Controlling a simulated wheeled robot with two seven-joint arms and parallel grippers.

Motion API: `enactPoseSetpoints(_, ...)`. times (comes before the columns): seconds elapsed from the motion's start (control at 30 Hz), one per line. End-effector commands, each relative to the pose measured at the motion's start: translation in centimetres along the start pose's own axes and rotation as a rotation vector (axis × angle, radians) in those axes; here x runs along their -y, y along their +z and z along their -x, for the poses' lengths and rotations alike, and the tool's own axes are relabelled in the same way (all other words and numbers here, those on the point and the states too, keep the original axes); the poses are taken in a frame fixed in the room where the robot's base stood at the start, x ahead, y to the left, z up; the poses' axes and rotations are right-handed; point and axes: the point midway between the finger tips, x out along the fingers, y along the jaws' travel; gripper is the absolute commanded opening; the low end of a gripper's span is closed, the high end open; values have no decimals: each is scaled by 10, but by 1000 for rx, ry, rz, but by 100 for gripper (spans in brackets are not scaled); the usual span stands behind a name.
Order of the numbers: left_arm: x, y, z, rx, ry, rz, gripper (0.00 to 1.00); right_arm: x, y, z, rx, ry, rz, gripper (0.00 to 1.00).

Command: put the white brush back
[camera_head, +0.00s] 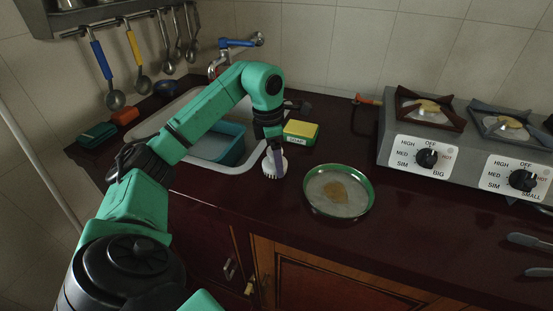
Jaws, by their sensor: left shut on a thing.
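The white brush (281,167) is in the grip of my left gripper (272,158), low over the dark red counter between the sink and the green-rimmed pan. Its round white lower end shows around the gripper's finger. The rest is hidden by the gripper, and I cannot tell whether the brush touches the counter. The pan (369,201) lies on the counter to the right, with a brown stain inside. Two grey fingers of my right gripper (512,254) show at the lower right edge, spread apart with nothing between them.
A sink (172,112) holds a blue basin (236,151). A yellow and green soap box (300,132) stands behind the brush. A gas stove (389,130) stands at the right. Ladles hang from a rack (100,14) at the upper left. The counter right of the pan is clear.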

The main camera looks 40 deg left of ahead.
Motion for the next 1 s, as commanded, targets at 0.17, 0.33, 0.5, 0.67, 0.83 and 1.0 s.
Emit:
enactPoseSetpoints(0.17, 0, 0, -2, 0, 0, 0, 95, 1, 2, -1, 4, -1, 1, 45)
enactPoseSetpoints(0.33, 0, 0, -2, 0, 0, 0, 100, -1, 4, -1, 7, 1, 2, 45)
enactPoseSetpoints(0.5, 0, 0, 3, 1, 1, 0, 100, -3, 5, 1, 9, 3, 3, 45)
enactPoseSetpoints(0.67, -1, 1, 29, 4, 2, 0, 100, -4, 5, 4, 9, 5, 4, 45)
enactPoseSetpoints(0.83, -1, 1, 80, 3, 5, 1, 100, -5, 4, 19, 10, 6, 4, 45)
enactPoseSetpoints(1.0, -1, 1, 116, 1, 3, 1, 100, -5, 2, 40, 10, 7, 3, 45)
